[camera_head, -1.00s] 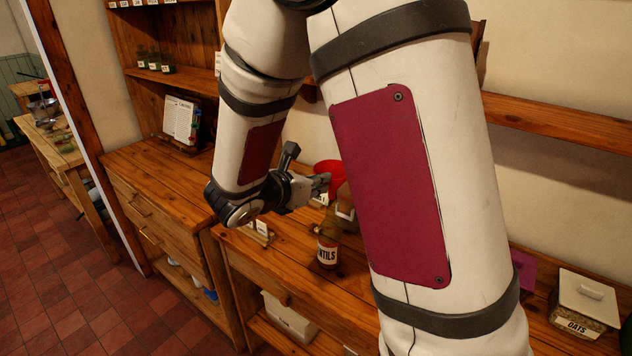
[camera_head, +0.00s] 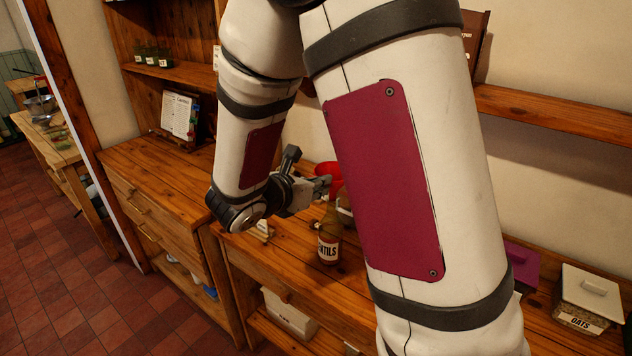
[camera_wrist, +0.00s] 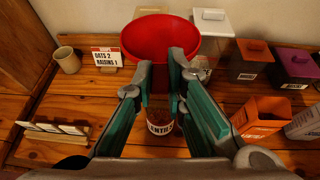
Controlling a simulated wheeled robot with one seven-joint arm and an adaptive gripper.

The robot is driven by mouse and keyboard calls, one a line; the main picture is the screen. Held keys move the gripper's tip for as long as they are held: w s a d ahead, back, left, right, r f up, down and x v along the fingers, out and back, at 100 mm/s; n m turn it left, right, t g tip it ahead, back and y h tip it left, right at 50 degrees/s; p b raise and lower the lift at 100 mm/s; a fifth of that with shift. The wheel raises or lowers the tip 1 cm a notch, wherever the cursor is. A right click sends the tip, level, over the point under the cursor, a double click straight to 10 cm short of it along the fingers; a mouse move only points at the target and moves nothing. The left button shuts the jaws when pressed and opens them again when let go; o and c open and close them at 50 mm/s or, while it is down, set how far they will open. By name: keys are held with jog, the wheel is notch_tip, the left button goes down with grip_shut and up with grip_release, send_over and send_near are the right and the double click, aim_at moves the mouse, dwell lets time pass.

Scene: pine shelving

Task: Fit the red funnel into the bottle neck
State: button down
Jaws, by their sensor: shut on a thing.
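The red funnel (camera_head: 328,171) is held up by my gripper (camera_head: 322,186), with its wide mouth upward. In the wrist view the funnel (camera_wrist: 158,38) sits at the fingertips, and my gripper (camera_wrist: 172,72) is shut on its lower part, with the green-padded fingers on either side. The brown bottle (camera_head: 328,246), with a white label ending in "NTILS", stands upright on the wooden counter just below the funnel. In the wrist view the bottle (camera_wrist: 161,128) shows between the fingers. The fingers hide the spout, so I cannot tell whether it meets the neck.
An orange open box (camera_wrist: 259,117) stands right of the bottle. Lidded canisters line the back, including a white one (camera_wrist: 209,28). A card reading "OATS 2 RAISINS 1" (camera_wrist: 107,57), a cup (camera_wrist: 67,60) and a card rack (camera_wrist: 52,130) are left. The counter (camera_head: 165,175) further left is mostly clear.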

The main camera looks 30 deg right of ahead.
jog(key=shift+f+b, duration=0.45)
jog(key=shift+f, duration=0.45)
jog(key=c, duration=1.5)
grip_release()
jog(key=shift+c, duration=0.2)
jog(key=shift+a, duration=0.1)
jog(key=v, duration=1.2)
